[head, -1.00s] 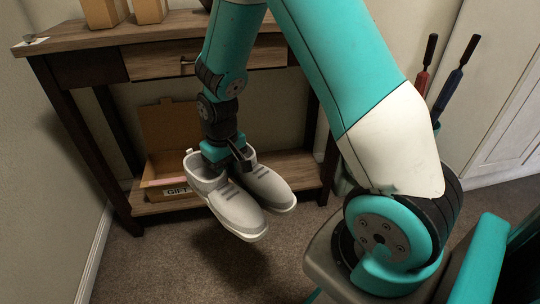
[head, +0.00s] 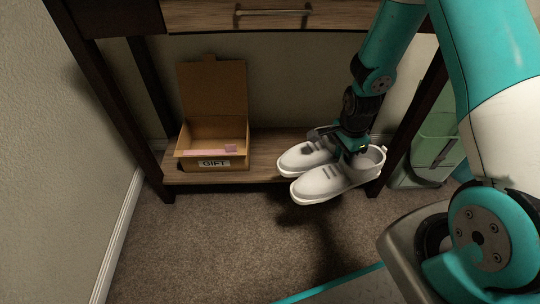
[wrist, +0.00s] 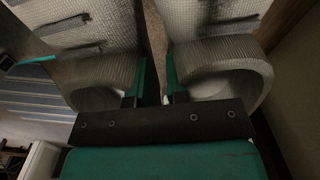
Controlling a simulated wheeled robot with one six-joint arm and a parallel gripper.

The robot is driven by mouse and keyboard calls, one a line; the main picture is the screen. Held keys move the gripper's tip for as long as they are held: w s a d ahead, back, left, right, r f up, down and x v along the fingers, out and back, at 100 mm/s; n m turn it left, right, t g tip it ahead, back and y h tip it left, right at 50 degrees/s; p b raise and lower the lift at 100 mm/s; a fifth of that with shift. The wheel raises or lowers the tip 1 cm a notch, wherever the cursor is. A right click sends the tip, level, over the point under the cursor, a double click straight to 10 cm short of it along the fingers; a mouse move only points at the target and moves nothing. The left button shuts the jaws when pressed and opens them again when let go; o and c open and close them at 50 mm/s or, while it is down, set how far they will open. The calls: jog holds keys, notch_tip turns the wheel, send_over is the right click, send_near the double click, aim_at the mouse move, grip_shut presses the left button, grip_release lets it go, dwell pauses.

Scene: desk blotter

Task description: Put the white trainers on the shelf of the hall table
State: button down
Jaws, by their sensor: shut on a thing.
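The white trainers (head: 327,182) are side by side in my gripper (head: 347,146), toes pointing left in the head view. My gripper is shut on them near their inner sides, at the heel end. They hang in front of the right part of the hall table's lower shelf (head: 266,158), with a shadow on the carpet below. In the wrist view the heel openings of the trainers (wrist: 228,75) show on either side of the gripper's fingers (wrist: 155,85). Part of the shelf behind the trainers is hidden.
An open cardboard box labelled GIFT (head: 213,163) stands on the shelf's left part, with a pink item inside. Dark table legs (head: 115,115) bound the shelf. A green container (head: 432,150) stands right of the table. Bare shelf lies between box and trainers.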

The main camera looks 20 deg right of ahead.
jog(key=s+d+f+m+b, duration=0.1)
jog(key=s+f+m, duration=0.1)
jog(key=f+m, duration=0.3)
jog(key=s+d+f+m+b, duration=0.1)
jog(key=s+d+f+m, duration=0.1)
jog(key=f+m, duration=0.35)
jog(key=w+d+m+b, duration=0.1)
jog(key=w+d+b, duration=0.25)
jog(key=w, duration=0.65)
jog(key=w+d+m+b, duration=0.1)
jog(key=w+d+b, duration=0.1)
jog(key=w+b, duration=0.5)
jog(key=f+b, duration=0.1)
jog(key=f, duration=0.1)
jog(key=w+f+b, duration=0.2)
jog(key=f, duration=0.1)
jog(key=shift+a+f, duration=0.15)
jog(key=shift+f, duration=0.15)
jog(key=shift+w+f+b, duration=0.15)
jog(key=shift+f+b, duration=0.15)
jog(key=shift+b, duration=0.3)
jog(key=shift+r, duration=0.1)
jog(key=c, duration=1.1)
grip_release()
